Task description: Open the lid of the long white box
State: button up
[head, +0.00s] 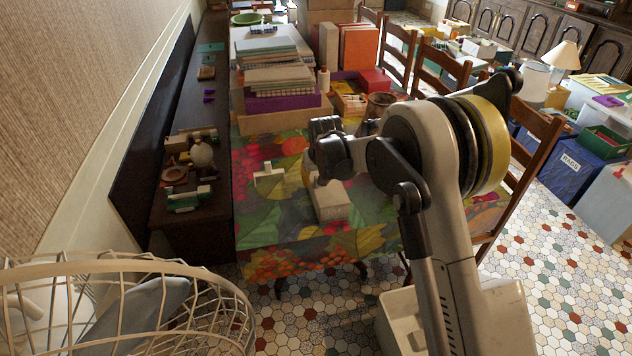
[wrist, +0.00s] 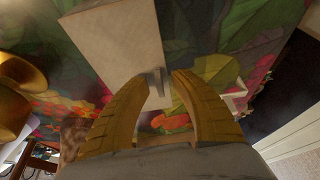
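The long white box (head: 331,203) lies on the patterned tablecloth in the head view, just below my gripper. In the wrist view the pale box (wrist: 115,40) fills the upper middle, its lid surface looking closed. A small upright tab (wrist: 157,82) stands at the box's near edge. My gripper (wrist: 160,78) has its two yellow fingers apart, one on each side of the tab, with gaps visible. I cannot tell whether either finger touches it. In the head view my wrist hides part of the gripper and the far end of the box.
Stacked books (head: 275,75) fill the table's back. Wooden chairs (head: 530,140) line the right side. A wire basket (head: 130,300) is at front left. The table's front is clear.

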aim_at(333, 183)
grip_shut()
